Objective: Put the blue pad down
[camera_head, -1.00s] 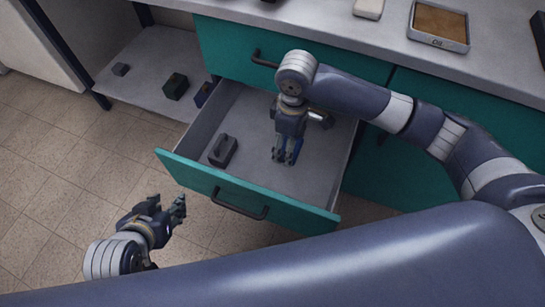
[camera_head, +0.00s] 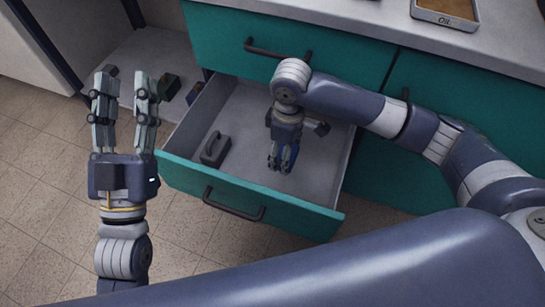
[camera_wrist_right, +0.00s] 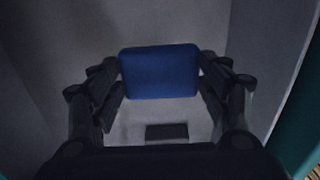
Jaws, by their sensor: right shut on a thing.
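The blue pad (camera_wrist_right: 160,72) sits between the two fingers of my right gripper in the right wrist view. In the head view, my right gripper (camera_head: 281,166) points down inside the open drawer (camera_head: 240,187), shut on the pad, of which only a little blue shows. I cannot tell whether the pad touches the drawer floor. My left gripper (camera_head: 124,84) is open and empty, with its fingers apart, left of the drawer and in front of the low shelf.
A dark block with a handle (camera_head: 214,150) lies in the drawer's left part. The low shelf (camera_head: 150,55) holds small dark blocks, partly hidden by my left gripper. A tray marked Oil (camera_head: 446,22) is on the counter. The drawer floor between block and right gripper is clear.

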